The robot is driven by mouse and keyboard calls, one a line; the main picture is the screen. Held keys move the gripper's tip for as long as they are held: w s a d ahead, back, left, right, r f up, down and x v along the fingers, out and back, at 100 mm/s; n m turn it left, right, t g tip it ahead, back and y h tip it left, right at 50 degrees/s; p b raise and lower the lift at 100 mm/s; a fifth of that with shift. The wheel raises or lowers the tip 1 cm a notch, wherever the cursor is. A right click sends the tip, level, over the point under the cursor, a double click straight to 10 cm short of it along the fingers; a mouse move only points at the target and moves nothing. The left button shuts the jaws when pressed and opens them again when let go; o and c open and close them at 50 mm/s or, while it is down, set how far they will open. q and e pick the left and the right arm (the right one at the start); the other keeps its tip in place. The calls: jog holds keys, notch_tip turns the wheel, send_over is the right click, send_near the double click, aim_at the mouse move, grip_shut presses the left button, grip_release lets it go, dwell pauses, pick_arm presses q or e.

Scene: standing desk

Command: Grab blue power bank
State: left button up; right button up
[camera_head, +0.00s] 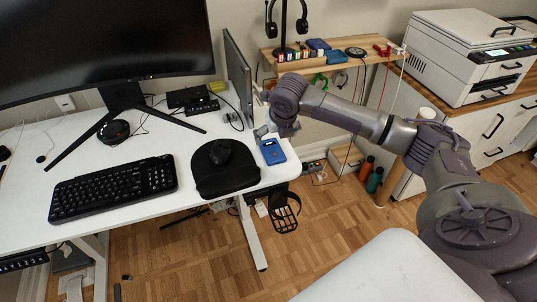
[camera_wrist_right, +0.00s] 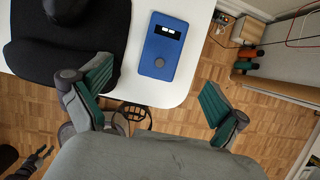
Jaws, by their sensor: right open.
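The blue power bank (camera_head: 272,151) lies flat on the white desk near its right front corner, just right of the mouse pad. In the right wrist view the power bank (camera_wrist_right: 163,47) shows whole, with a dark display window and two small light marks. My right gripper (camera_head: 265,132) is over the desk's right edge at the power bank's far end in the head view. In the right wrist view my right gripper (camera_wrist_right: 150,98) is open and empty, its green-padded fingers wide apart, with the power bank beyond and between them.
A black mouse pad (camera_head: 228,180) with a mouse (camera_head: 220,152) lies left of the power bank, beside a keyboard (camera_head: 113,189). The thin edge-on monitor (camera_head: 238,76) stands behind. A cup holder (camera_head: 284,212) hangs below the desk edge. A wooden shelf (camera_head: 340,59) is at the back.

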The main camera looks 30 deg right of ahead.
aim_at(272, 149)
jog(key=x, duration=0.4)
jog(key=shift+w+f, duration=0.2)
jog(key=x, duration=0.5)
jog(key=shift+d+f, duration=0.15)
jog(key=shift+d, duration=0.15)
jog(key=c, duration=1.2)
jog(key=shift+c, duration=1.1)
